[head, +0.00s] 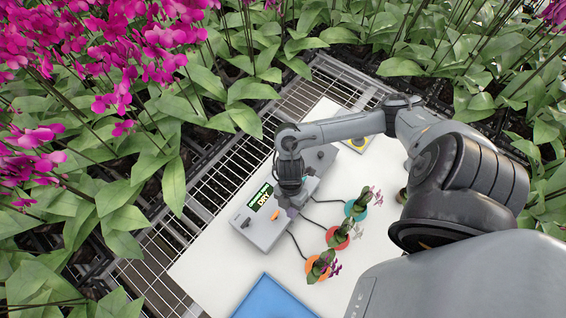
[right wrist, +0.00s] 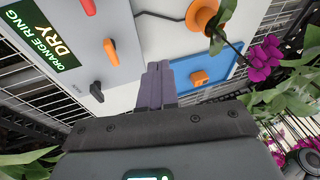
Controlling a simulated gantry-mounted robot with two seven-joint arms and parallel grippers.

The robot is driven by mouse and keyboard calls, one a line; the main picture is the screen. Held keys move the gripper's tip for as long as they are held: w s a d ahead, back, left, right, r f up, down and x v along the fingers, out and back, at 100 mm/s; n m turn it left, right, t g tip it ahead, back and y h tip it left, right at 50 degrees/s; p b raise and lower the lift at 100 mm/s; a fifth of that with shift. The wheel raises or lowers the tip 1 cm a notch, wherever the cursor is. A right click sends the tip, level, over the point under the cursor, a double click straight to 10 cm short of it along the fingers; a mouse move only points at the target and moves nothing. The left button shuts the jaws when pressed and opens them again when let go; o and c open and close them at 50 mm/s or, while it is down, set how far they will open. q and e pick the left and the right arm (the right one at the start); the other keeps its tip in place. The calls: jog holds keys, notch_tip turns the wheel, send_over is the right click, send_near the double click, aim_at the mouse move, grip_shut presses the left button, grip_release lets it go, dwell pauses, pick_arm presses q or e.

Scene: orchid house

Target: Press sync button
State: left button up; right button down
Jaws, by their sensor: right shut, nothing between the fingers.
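A grey control box (head: 262,228) stands on the white table. Its green-lettered display (head: 260,197) reads "ORANGE RING DRY" in the right wrist view (right wrist: 38,36). An orange control (right wrist: 110,52), a red-orange lever (right wrist: 87,7) and a black knob (right wrist: 97,91) sit on it. No label marks a sync button, so I cannot tell which control it is. My right gripper (head: 291,212) points down at the box's right side, shut and empty. Its purple-grey fingertips (right wrist: 158,72) show close together in the wrist view. Contact with the box cannot be told. My left gripper is out of view.
Potted orchids in teal (head: 354,211), red (head: 337,238) and orange (head: 313,272) rings stand right of the box, with black cables between. A blue panel (head: 270,299) lies at the front. Dense orchids and wire benches (head: 178,235) surround the table.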

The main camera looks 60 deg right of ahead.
pick_arm(q)
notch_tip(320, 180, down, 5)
jog(key=b, duration=0.4)
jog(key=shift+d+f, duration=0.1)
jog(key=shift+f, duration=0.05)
pick_arm(e)
jog(key=w+d+r+t+h, duration=0.1)
jog(key=w+d+r, duration=0.1)
jog(key=w+d, duration=0.3)
jog(key=w+d+r+t+h, duration=0.1)
jog(key=w+d+r+h, duration=0.1)
jog(key=w+d, duration=0.4)
jog(key=d, duration=0.5)
jog(key=shift+w+d+r+m+h, duration=0.2)
jog(key=shift+d+m+h, duration=0.1)
jog(key=shift+d, duration=0.1)
notch_tip(320, 180, down, 12)
jog(key=shift+a+f+b, duration=0.1)
jog(key=shift+f+b, duration=0.15)
jog(key=shift+b, duration=0.4)
jog(key=shift+f, duration=0.75)
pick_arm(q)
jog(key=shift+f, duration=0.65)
